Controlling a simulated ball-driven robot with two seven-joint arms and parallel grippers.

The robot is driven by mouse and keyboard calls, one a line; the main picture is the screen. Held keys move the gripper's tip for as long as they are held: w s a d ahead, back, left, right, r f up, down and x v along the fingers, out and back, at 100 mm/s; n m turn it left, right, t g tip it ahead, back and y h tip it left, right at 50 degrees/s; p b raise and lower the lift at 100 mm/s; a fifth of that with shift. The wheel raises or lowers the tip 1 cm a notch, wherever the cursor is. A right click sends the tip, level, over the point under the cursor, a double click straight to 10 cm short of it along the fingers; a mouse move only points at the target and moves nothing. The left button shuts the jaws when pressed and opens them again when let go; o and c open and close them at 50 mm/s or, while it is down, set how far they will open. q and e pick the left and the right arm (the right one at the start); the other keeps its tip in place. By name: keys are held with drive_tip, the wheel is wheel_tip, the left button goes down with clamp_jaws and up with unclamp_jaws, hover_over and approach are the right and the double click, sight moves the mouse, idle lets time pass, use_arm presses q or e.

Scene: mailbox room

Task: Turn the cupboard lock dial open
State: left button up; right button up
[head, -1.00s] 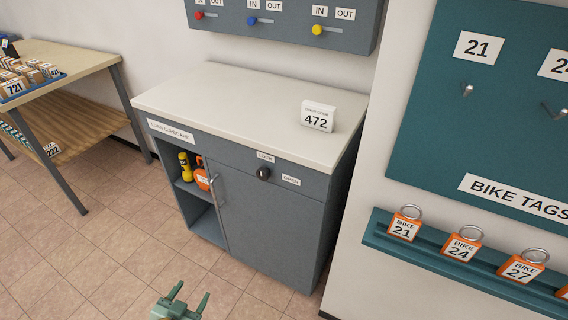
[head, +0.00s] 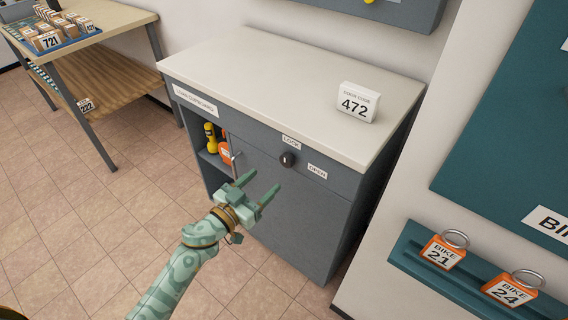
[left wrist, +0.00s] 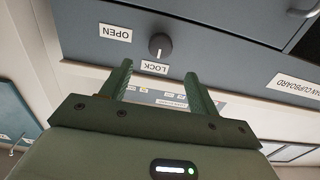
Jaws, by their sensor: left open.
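The lock dial (head: 288,159) is a dark round knob on the front of the grey cupboard (head: 300,215). The LOCK label (head: 291,142) is above it and the OPEN label (head: 317,171) to its right. In the left wrist view, which is upside down, the dial (left wrist: 160,46) shows a pale mark pointing toward the LOCK label (left wrist: 154,68). My left gripper (head: 258,188) is open and empty, in front of the cupboard, below and left of the dial and apart from it. My right gripper is not in view.
A white block reading 472 (head: 358,102) stands on the cupboard top. The cupboard's left side is open, with yellow and orange items inside and a door handle (head: 233,166) beside them. A tag rail (head: 415,262) is at right, and a table (head: 100,20) at far left.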

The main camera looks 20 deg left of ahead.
sight(285, 161)
use_arm(q)
drive_tip(key=b+x, duration=0.2)
drive_tip(key=x, duration=0.6)
drive_tip(key=shift+w+d+f, duration=0.1)
drive_tip(key=shift+w+f, duration=0.1)
drive_tip(key=shift+w, duration=0.05)
drive_tip(key=shift+w+d+r, duration=0.1)
drive_tip(key=shift+w+d, duration=0.05)
drive_tip(key=shift+w, duration=0.25)
drive_tip(key=c, duration=1)
